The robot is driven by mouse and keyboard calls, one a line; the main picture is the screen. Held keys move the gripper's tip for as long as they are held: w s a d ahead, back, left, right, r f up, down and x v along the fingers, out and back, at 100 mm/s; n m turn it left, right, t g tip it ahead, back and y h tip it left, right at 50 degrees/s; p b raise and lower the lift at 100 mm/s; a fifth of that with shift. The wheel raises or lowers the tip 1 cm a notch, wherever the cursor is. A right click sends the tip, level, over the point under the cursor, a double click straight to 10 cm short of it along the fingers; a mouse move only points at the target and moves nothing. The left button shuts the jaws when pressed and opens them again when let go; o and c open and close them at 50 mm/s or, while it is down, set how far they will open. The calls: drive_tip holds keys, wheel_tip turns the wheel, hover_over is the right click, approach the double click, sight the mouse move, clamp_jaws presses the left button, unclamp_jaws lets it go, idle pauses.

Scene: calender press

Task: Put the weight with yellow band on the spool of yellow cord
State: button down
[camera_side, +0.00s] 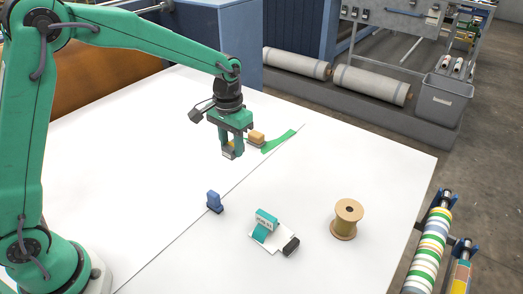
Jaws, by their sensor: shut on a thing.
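My gripper (232,149) points down over the white table, left of the green strip. It is shut on a small grey weight with a yellow band (229,153), which is partly hidden by the fingers. I cannot tell whether the weight touches the table or hangs just above it. The spool of yellow cord (346,217) stands upright at the right of the table, with its round tan top showing. It is well apart from my gripper, to the right and nearer the camera.
An orange-yellow block with a grey base (256,138) sits beside the green strip (280,141), close right of my gripper. A blue object (214,201), a teal-and-white item (265,222) and a black block (291,246) stand nearer the camera. Table around the spool is clear.

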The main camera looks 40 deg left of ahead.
drive_tip(key=d+r, duration=0.2)
drive_tip(key=d, duration=0.7)
drive_tip(key=d+r, duration=0.2)
drive_tip(key=d, duration=0.7)
drive_tip(key=s+d+r, duration=0.2)
drive_tip(key=s+d, duration=0.1)
drive_tip(key=d, duration=0.6)
drive_tip(key=s+d+r, duration=0.1)
drive_tip(key=s+d, duration=0.2)
drive_tip(key=d, duration=0.5)
drive_tip(key=shift+s+d+r, duration=0.35)
drive_tip(key=shift+s+r, duration=0.05)
hover_over(349, 211)
wheel_tip(349, 211, down, 7)
drive_tip(key=shift+f, duration=0.1)
drive_tip(key=shift+f, duration=1.9)
drive_tip(key=shift+f, duration=0.1)
